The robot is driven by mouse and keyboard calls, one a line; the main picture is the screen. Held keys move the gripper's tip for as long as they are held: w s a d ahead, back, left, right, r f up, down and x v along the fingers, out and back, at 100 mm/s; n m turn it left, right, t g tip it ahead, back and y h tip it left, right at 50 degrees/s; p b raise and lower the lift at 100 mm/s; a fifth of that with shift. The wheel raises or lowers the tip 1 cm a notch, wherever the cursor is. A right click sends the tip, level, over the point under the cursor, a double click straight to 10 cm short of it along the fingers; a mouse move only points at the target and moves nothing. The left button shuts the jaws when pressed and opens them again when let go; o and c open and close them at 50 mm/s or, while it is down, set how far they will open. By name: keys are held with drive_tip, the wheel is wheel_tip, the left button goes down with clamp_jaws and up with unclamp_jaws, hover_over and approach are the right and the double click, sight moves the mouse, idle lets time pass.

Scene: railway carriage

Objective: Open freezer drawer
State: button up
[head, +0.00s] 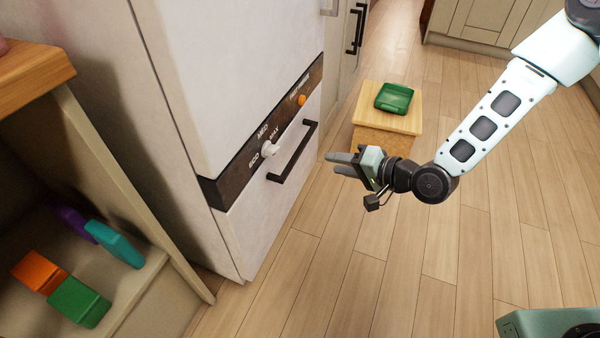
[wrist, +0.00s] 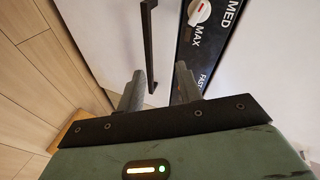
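The freezer drawer (head: 262,222) is the white lower front of the tall white appliance, below a dark control strip. It looks shut, flush with the front. Its black bar handle (head: 293,152) runs along the drawer's upper part; the handle also shows upright in the wrist view (wrist: 148,45). My gripper (head: 334,164) is open and empty, in front of the drawer and to the right of the handle, apparently apart from it. In the wrist view, the handle lies in the picture between my two fingers (wrist: 160,72); the exact distance is hard to tell.
The control strip has a white knob (head: 268,149) and an orange button (head: 302,100). A wooden box (head: 376,143) with a green container (head: 394,98) stands on the floor behind my gripper. Shelves with coloured blocks (head: 80,302) stand at left. The floor before the drawer is clear.

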sight(302, 151)
wheel_tip(302, 151, down, 9)
drive_tip(key=w+d+m+t+y+b, duration=0.2)
drive_tip(key=d+m+t+b, duration=0.15)
drive_tip(key=m+b, duration=0.25)
drive_tip(key=shift+t, duration=0.45)
drive_tip(key=b+x, duration=0.5)
drive_tip(key=x, duration=1.1)
drive_tip(key=shift+w+a+b, duration=0.1)
drive_tip(key=shift+a+b, duration=0.3)
drive_tip(key=shift+w+a+r, duration=0.15)
drive_tip(key=shift+w+a, duration=0.15)
drive_tip(key=shift+w, duration=0.05)
clamp_jaws()
